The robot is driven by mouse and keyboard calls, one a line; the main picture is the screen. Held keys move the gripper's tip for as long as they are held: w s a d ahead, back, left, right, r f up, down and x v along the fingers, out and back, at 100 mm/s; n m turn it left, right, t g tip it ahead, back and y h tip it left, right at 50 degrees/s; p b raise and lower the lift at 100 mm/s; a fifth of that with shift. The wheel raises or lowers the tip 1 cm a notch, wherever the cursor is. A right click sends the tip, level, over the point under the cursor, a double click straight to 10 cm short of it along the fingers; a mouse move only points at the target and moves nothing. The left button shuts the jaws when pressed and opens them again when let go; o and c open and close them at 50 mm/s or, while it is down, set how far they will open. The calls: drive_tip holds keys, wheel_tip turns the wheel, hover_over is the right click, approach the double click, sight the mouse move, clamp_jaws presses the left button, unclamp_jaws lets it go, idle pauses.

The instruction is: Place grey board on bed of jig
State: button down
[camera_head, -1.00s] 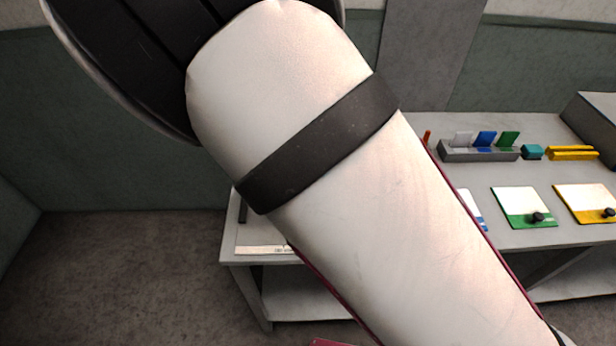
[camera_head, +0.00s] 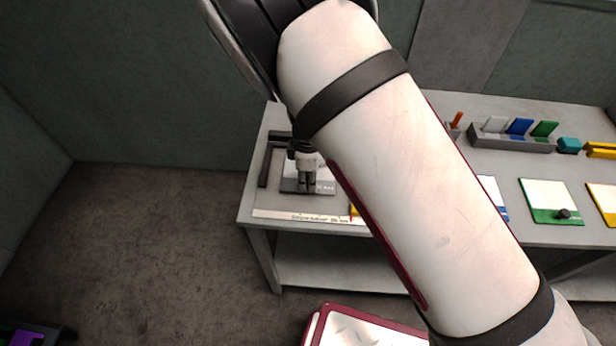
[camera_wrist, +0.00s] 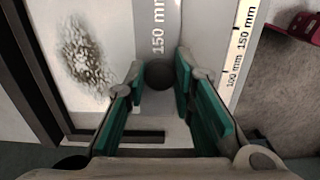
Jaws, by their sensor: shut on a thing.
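The grey board has a white face with a dark speckled picture (camera_wrist: 85,60) and a grey strip marked "150 mm" (camera_wrist: 162,28), with a round dark knob (camera_wrist: 158,76) on the strip. My gripper's green-padded fingers (camera_wrist: 160,82) stand on both sides of the knob and are shut on it. In the head view my gripper (camera_head: 307,178) points down over the board's grey strip (camera_head: 322,187). The jig's dark fence (camera_head: 265,162) runs along the left and back of the board; it also shows in the wrist view (camera_wrist: 32,85). I cannot tell whether the board touches the bed.
A marked ruler strip (camera_head: 300,216) lies along the table's front edge. A rack (camera_head: 510,140) with white, blue and green plates stands at the back right. A green board (camera_head: 550,203) and a yellow board (camera_head: 603,198) lie to the right. My arm hides the table's middle.

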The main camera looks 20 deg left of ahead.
drive_tip(key=c, duration=1.4)
unclamp_jaws()
drive_tip(key=shift+o, duration=0.2)
drive_tip(key=shift+r, duration=0.15)
wheel_tip(320, 180, up, 12)
